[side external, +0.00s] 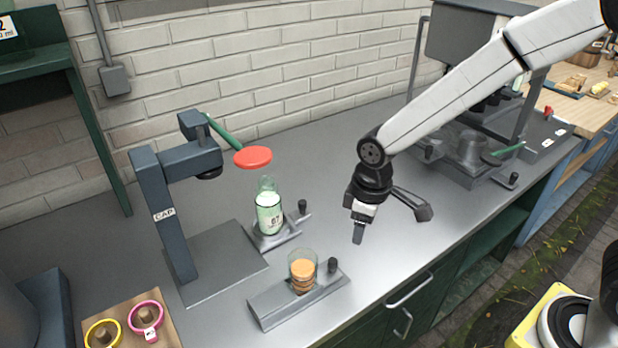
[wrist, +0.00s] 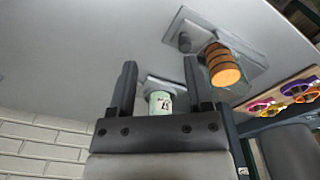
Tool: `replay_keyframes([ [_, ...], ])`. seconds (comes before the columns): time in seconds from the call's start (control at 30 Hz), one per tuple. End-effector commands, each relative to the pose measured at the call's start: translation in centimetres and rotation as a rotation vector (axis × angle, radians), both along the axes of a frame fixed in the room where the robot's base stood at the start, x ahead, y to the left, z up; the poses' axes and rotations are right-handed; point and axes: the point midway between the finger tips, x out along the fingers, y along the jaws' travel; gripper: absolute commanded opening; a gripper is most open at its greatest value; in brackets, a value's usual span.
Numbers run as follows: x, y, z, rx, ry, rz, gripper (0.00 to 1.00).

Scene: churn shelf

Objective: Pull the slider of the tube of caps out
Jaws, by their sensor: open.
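The tube of caps (side external: 302,272) is a clear tube holding a stack of orange caps. It stands upright on a long grey base (side external: 265,310) near the front of the counter. The slider's dark knob (side external: 332,265) rises at the right of the tube. My gripper (side external: 358,236) is open and empty, pointing down, above and to the right of the knob, apart from it. In the wrist view, the tube (wrist: 222,66) and the knob (wrist: 184,42) are beyond my fingers (wrist: 160,65), up and to the right. The slider plate itself is hard to make out.
A bottle (side external: 268,212) stands behind the tube in a holder with its own dark knob (side external: 302,206). The CAP press (side external: 165,215) with a red-ended lever (side external: 253,157) is at left. Pink and yellow rings (side external: 146,318) lie front left. Counter right of the tube is clear.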

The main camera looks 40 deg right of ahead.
Motion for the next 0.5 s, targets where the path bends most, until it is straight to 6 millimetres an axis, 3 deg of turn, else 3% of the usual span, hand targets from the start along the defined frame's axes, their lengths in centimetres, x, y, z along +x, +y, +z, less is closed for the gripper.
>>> replay_keyframes([
  [0.03, 0.6, 1.3, -0.4, -0.005, 0.015, 0.053, 0.64],
  [0.2, 1.7, 4.1, -1.1, -0.019, 0.047, 0.174, 0.64],
  [0.5, 1.9, 5.0, -1.4, -0.024, 0.061, 0.217, 0.64],
])
